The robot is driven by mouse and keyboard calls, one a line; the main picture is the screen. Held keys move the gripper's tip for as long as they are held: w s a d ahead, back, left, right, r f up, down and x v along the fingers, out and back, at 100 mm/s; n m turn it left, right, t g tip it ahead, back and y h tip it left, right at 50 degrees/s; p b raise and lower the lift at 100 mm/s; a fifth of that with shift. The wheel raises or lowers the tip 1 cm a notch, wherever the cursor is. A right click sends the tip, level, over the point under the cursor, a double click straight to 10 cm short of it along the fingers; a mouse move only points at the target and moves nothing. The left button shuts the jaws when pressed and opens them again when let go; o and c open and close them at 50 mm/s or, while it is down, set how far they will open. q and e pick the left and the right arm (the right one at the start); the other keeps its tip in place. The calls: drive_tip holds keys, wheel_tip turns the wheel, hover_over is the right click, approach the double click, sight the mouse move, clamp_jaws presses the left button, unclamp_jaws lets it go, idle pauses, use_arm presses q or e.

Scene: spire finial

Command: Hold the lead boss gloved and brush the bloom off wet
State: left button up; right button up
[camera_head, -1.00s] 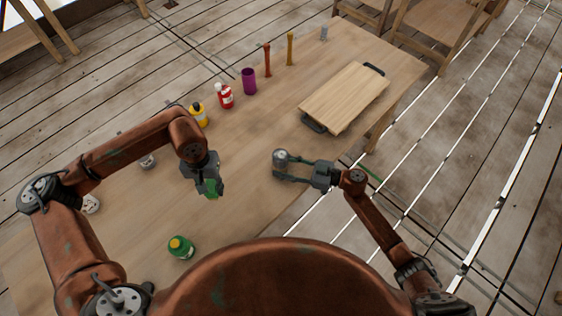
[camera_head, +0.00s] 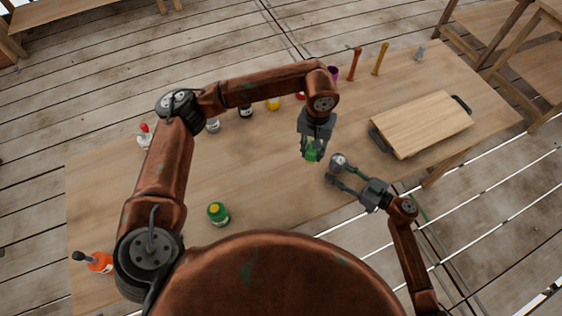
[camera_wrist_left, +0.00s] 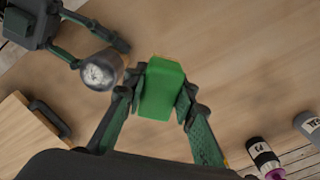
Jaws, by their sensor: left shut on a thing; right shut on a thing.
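The lead boss (camera_head: 338,160) is a small grey rounded piece held at the tips of my right gripper (camera_head: 352,184), above the table's near edge. In the left wrist view the boss (camera_wrist_left: 101,71) shows a mottled whitish end face. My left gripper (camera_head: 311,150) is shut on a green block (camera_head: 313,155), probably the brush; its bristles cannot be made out. In the left wrist view the green block (camera_wrist_left: 161,90) sits between both fingers. It is just left of the boss in the head view, with a small gap between them. No glove can be made out.
A wooden board with dark handles (camera_head: 425,123) lies at the table's right. A green bottle with a yellow cap (camera_head: 218,214) and an orange bottle (camera_head: 98,262) stand nearer me. Red (camera_head: 355,64) and yellow (camera_head: 380,58) upright sticks stand along the far edge. The table's middle is clear.

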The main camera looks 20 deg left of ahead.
use_arm(q)
wheel_tip(320, 180, up, 3)
hover_over(339, 160)
drive_tip(key=shift+s+r, duration=0.1)
drive_tip(key=shift+r, duration=0.05)
drive_tip(key=shift+f, duration=1.85)
drive_tip(key=shift+f, duration=0.6)
